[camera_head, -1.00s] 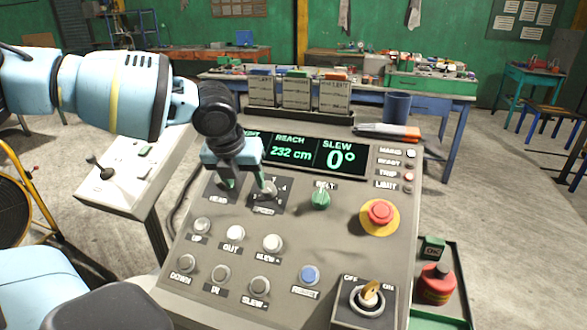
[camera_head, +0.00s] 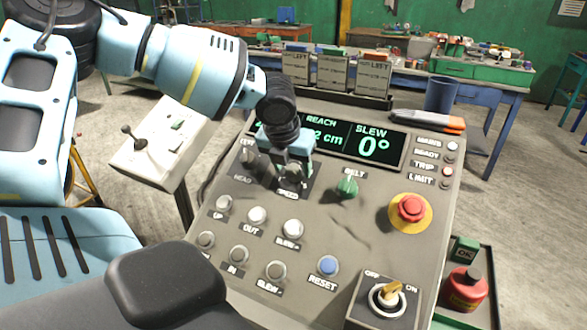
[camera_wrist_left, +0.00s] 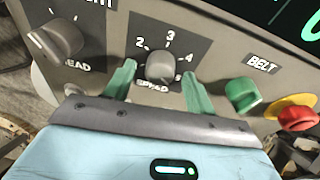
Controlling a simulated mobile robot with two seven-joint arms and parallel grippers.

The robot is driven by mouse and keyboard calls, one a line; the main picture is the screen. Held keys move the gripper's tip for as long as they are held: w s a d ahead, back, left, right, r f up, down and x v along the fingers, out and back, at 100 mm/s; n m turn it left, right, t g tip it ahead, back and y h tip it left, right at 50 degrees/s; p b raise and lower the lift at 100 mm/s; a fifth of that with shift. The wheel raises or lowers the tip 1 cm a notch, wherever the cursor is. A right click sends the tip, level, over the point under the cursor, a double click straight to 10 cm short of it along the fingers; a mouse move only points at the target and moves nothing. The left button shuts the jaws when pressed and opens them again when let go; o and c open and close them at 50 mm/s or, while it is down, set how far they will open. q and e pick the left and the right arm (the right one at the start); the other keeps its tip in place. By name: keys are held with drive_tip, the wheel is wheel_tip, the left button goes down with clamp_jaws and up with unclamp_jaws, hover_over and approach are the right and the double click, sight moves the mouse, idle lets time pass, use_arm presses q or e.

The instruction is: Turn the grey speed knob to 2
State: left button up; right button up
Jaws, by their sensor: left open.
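The grey speed knob (camera_wrist_left: 161,68) sits on a dark plate with numerals 2 to 5 around it in the left wrist view. I cannot surely make out which numeral its pointer faces. In the head view the knob (camera_head: 290,174) is partly hidden by my left gripper (camera_head: 289,166). The gripper is open. In the left wrist view its two green fingers (camera_wrist_left: 160,84) stand on either side of the knob, with a visible gap to it on each side. My right gripper is in neither view.
The grey head knob (camera_wrist_left: 60,38) is left of the speed knob, and the green belt knob (camera_head: 347,187) is right. A red emergency button (camera_head: 411,208), a key switch (camera_head: 388,295) and push buttons share the panel. The display (camera_head: 372,143) reads slew 0°.

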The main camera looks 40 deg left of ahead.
use_arm(q)
drive_tip(key=shift+w+a+f, duration=0.1)
drive_tip(key=shift+w+f, duration=0.15)
drive_tip(key=shift+f, duration=0.35)
drive_tip(key=c, duration=1)
drive_tip(key=shift+o, duration=0.2)
